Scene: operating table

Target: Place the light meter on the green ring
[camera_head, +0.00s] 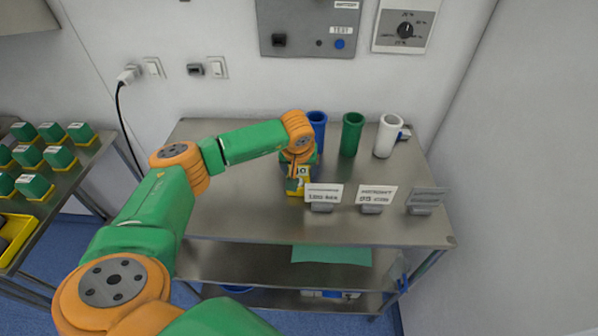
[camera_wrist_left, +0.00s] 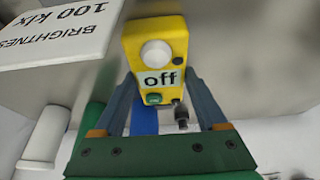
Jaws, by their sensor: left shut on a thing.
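In the left wrist view the light meter (camera_wrist_left: 156,50) shows a white dome, a label reading "off" and a green button. My left gripper (camera_head: 299,170) reaches down onto it, and in the left wrist view the fingers (camera_wrist_left: 160,95) are shut on its two sides. I cannot tell whether the meter touches the tabletop. I cannot make out a green ring in either view. My right gripper is not in view.
Blue (camera_head: 317,130), green (camera_head: 352,134) and white (camera_head: 388,136) cups stand at the table's back. Signs (camera_head: 324,194), (camera_head: 376,197) and (camera_head: 426,198) line the front right. The tabletop's left part is clear. A side table (camera_head: 70,175) holds several green-and-yellow blocks.

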